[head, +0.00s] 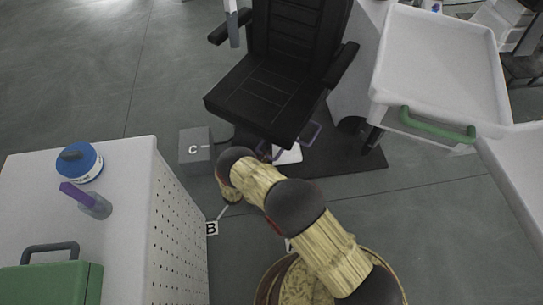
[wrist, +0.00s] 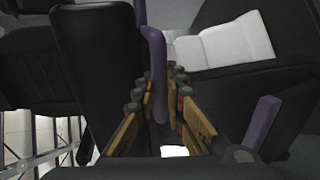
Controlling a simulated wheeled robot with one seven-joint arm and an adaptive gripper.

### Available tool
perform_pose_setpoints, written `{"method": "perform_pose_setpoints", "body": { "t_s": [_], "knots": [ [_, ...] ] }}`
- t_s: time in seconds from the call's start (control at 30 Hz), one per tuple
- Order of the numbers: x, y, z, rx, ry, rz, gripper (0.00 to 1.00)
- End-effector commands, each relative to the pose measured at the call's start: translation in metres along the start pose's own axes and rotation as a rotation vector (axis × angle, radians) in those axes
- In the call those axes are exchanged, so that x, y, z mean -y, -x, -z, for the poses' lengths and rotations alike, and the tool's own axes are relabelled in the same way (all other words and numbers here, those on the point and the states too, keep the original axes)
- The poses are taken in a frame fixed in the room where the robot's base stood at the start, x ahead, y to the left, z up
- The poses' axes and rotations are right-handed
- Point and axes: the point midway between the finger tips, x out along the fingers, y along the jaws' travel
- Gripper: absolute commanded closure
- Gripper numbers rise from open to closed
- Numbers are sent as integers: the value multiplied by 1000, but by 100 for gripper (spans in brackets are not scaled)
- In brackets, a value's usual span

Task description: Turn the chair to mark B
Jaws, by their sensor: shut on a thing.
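The black chair (head: 270,85) stands at the top middle of the head view, with its seat angled and two armrests out to the sides. Purple bars (head: 312,133) show under its seat. Mark C (head: 193,149) is on a grey box. Another label, mostly hidden by my arm, is likely A. In the wrist view my gripper (wrist: 168,82) has its yellow fingers closed around an upright purple bar (wrist: 158,75). In the head view my arm hides the gripper.
A white perforated cabinet (head: 125,165) at left carries a blue-lidded tub, a purple-topped bottle and a green case (head: 50,285). A white tray with a green handle (head: 440,124) stands at right. A dark base plate (head: 355,160) lies below the chair. Floor at upper left is clear.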

Motion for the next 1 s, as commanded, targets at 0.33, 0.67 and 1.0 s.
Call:
{"method": "perform_pose_setpoints", "body": {
  "t_s": [0.33, 0.67, 1.0],
  "knots": [
    [3, 2, 2, 17, 1, 3, 100],
    [2, 2, 2, 17, 1, 2, 80],
    [1, 2, 3, 16, -1, 0, 69]
  ]
}}
